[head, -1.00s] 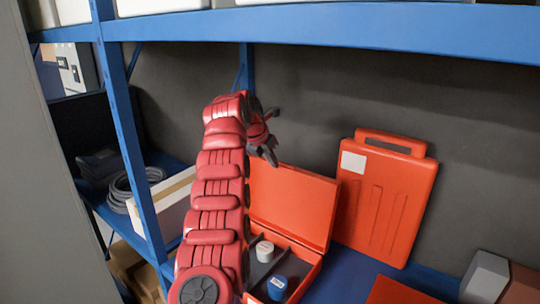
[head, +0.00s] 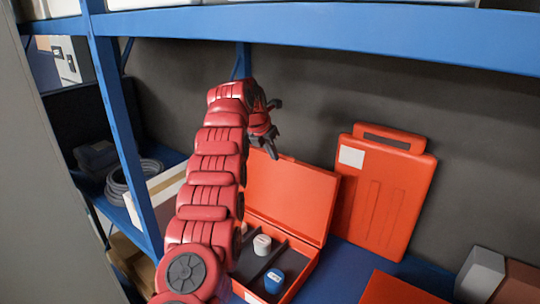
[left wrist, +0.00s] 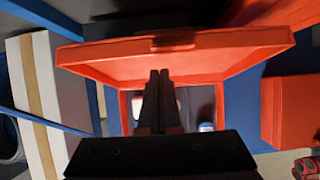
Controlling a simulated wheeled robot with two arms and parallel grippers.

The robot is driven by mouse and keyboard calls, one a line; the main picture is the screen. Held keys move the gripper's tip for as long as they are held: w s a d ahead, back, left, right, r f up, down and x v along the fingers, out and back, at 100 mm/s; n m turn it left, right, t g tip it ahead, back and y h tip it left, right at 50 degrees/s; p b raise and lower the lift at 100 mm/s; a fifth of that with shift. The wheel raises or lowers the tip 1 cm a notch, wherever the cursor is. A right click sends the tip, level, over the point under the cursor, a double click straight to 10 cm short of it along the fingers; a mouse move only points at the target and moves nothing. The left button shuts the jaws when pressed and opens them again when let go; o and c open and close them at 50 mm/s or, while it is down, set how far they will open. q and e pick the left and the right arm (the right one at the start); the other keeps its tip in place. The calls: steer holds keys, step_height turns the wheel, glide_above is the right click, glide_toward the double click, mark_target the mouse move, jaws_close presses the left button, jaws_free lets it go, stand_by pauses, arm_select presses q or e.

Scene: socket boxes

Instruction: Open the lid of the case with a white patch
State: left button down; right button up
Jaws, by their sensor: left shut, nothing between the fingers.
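An orange case stands open on the blue shelf. Its raised lid (head: 290,200) leans back, and its dark inside holds a white-topped item (head: 262,244) and a blue item (head: 274,281). A bit of white shows low on its front, at the picture's bottom edge. The lid (left wrist: 175,55) also spans the left wrist view. My left gripper (head: 271,147) is by the lid's upper left edge, fingers together and empty; contact cannot be told. The fingers (left wrist: 159,75) look closed in the left wrist view. My right gripper is out of view.
A closed orange case (head: 385,195) with a handle and white patch (head: 351,157) leans against the back wall. Another orange case (head: 395,290) lies at front right, near grey and brown boxes (head: 482,275). A blue post (head: 125,130) and beam (head: 330,40) frame the shelf.

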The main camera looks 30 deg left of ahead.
arm_select(q)
steer(key=s+a, duration=0.1)
steer(key=s, duration=1.1)
steer(key=shift+s+r, duration=0.25)
steer(key=shift+r, duration=0.2)
